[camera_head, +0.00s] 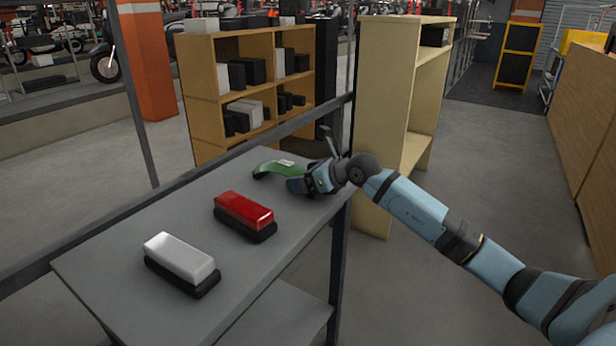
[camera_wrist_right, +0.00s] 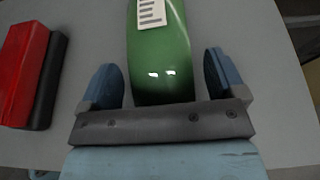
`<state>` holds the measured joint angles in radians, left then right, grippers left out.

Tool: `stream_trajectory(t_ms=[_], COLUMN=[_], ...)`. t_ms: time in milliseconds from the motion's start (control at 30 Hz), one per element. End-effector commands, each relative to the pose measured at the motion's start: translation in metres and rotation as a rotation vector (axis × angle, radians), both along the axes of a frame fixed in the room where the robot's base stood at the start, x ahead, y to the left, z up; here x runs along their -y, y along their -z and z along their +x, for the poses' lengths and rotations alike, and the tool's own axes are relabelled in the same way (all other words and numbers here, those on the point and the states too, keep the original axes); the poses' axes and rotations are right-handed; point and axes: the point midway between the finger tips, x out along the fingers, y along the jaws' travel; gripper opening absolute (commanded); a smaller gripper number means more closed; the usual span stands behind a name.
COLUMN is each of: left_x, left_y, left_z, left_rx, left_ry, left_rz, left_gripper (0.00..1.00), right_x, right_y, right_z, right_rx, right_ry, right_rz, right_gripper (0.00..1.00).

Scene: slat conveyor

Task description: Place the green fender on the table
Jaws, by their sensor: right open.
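The green fender (camera_head: 280,169) is a curved glossy part with a white label, resting at the far end of the grey table (camera_head: 130,249). It also shows in the right wrist view (camera_wrist_right: 160,60), its near end between the two blue fingers. My right gripper (camera_head: 300,185) is right at the fender's near right end. In the wrist view the right gripper (camera_wrist_right: 164,80) is open, with gaps on both sides of the fender. The fender's near tip is hidden behind the gripper body. My left gripper is not in view.
A red block on a black base (camera_head: 244,212) and a white block on a black base (camera_head: 180,260) sit on the table. A wooden shelf (camera_head: 384,110) stands right behind the table's far end. A dark rail runs along the table's left side.

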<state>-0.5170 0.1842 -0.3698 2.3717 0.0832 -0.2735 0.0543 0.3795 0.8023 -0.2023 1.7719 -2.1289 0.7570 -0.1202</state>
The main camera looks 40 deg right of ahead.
Motion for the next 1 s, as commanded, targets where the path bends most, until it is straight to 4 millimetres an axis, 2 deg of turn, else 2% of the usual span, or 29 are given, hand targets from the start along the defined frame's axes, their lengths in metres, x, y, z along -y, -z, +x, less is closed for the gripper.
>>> stream_trajectory(t_ms=[167,367,600,800,1000], left_x=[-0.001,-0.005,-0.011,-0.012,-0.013], left_y=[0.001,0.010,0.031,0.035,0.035], left_z=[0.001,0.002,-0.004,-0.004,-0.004], left_rx=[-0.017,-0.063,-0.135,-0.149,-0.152], left_ry=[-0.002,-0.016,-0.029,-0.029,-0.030], left_rz=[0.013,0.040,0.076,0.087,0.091], left_gripper=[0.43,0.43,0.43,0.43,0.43], right_x=[0.005,0.019,0.034,0.041,0.043], right_y=[-0.007,-0.023,-0.039,-0.046,-0.049], right_z=[-0.009,-0.045,-0.083,-0.099,-0.103], right_rx=[-0.001,-0.003,-0.003,-0.001,0.000], right_ry=[0.001,0.000,-0.001,0.000,0.000], right_rz=[-0.002,-0.004,-0.003,0.000,0.000], right_gripper=[0.89,0.89,0.89,0.89,0.89])
